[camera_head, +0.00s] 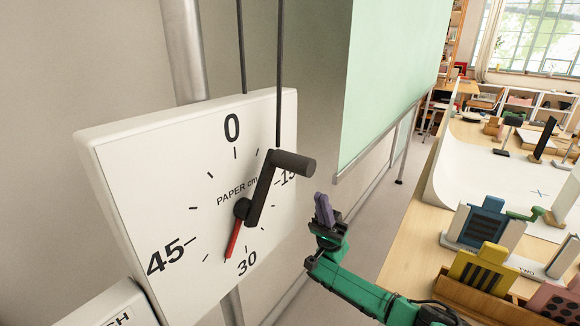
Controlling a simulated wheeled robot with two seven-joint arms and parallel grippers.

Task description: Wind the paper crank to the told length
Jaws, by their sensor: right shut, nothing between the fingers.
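The white dial board (130,170) is marked PAPER cm, with 0 at top, 15 right, 30 bottom and 45 left. Its red pointer (234,240) points down, with its tip just left of the 30 numeral. The dark crank (262,192) runs from the dial's hub up and right, and its cylindrical handle (293,163) sticks out to the right near the 15. My right gripper (323,208), with purple fingers on a green arm, is shut and empty. It appears below and right of the handle, apart from it. My left gripper is not in view.
A pale green hanging panel (395,75) is behind to the right. A wooden table (395,270) at right carries a yellow slotted block (482,270), a blue-and-white piece (480,225) and other props. A white box with partly cut-off lettering (105,308) is at lower left.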

